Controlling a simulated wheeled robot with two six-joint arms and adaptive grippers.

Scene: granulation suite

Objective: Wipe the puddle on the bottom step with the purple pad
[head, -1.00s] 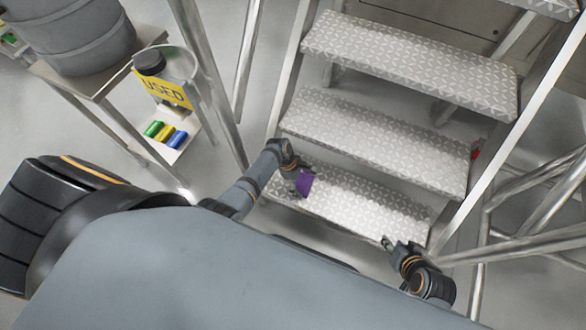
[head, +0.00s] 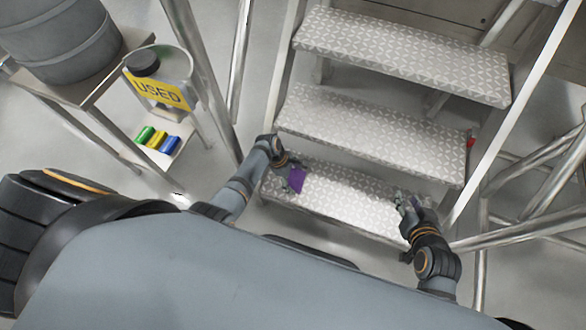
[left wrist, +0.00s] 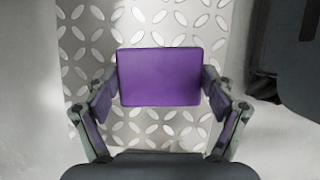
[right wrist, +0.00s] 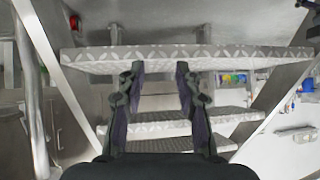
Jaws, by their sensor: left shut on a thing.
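The bottom step (head: 345,206) is a patterned metal tread. No puddle outline can be told from the bright sheen on it. The purple pad (head: 296,180) is over the step's left part. My left gripper (head: 291,178) is shut on it. In the left wrist view the pad (left wrist: 160,77) sits between the two fingers, with the tread behind it; whether it touches the tread I cannot tell. My right gripper (head: 405,201) is open and empty near the step's right end. Its spread fingers also show in the right wrist view (right wrist: 160,72).
The middle step (head: 370,130) and a higher step (head: 400,55) rise behind. Metal rails flank the stairs. At left, a bin with a yellow USED label (head: 158,90) stands beside a shelf with green, yellow and blue pads (head: 157,140). A grey drum (head: 62,38) stands above.

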